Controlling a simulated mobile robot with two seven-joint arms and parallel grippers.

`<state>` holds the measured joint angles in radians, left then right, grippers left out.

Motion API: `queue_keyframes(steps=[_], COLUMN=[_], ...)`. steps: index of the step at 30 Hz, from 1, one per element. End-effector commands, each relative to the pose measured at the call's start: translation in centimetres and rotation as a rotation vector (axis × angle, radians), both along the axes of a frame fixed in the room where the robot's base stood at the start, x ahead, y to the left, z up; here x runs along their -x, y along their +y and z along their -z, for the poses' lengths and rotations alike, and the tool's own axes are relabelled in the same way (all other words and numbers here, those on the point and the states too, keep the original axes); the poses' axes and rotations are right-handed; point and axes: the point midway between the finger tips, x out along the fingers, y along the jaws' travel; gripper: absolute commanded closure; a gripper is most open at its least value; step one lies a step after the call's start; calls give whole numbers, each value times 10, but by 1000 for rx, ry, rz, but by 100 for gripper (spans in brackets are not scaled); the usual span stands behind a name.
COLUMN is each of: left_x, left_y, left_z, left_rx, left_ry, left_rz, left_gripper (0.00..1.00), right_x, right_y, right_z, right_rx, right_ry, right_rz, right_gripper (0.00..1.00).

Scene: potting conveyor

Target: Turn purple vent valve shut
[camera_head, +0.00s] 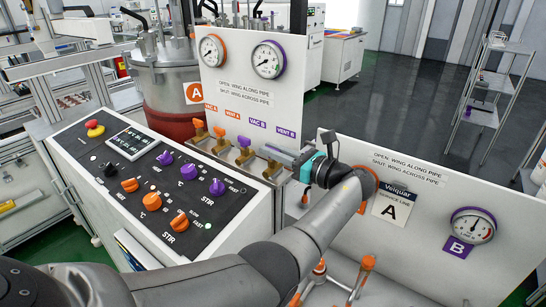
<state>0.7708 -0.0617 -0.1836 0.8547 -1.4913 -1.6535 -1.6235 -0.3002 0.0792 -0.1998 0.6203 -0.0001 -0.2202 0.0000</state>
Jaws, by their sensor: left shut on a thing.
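My left gripper (281,158) reaches in at the end of the manifold row and is shut at the valve below the purple VENT B label (285,132). Its fingers and the teal-banded wrist hide the purple wing, so I cannot tell whether the wing lies along or across the pipe. A brass valve body (271,169) shows just under the fingers. The purple VAC B valve (244,142) stands to the left, apart from the fingers. The orange VENT A valve (219,131) and orange VAC A valve (199,124) are further left. My right gripper is not in view.
A white panel (235,90) with two gauges stands behind the valves. A control box (130,215) with purple and orange knobs lies left of my forearm. A second panel (410,215) with a purple B gauge (473,227) stands to the right. More orange valves (367,263) are below.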

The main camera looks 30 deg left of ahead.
Motion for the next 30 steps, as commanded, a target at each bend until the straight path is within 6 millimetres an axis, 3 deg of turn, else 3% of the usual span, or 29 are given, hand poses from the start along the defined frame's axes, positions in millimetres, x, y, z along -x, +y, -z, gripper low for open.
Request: queue_keyframes(steps=[16,17,24,30], left_x=[0,0,0,0], left_y=[1,1,1,0], left_z=[-1,-1,0,0], left_rx=[-2,-2,-1,0], left_ry=[0,0,0,0], left_rz=[-20,-20,-19,-18], left_gripper=[100,83,56,56], right_x=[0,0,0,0], right_y=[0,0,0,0], right_z=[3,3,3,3], right_rx=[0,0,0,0], right_ry=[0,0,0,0], right_rz=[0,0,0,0], right_gripper=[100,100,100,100])
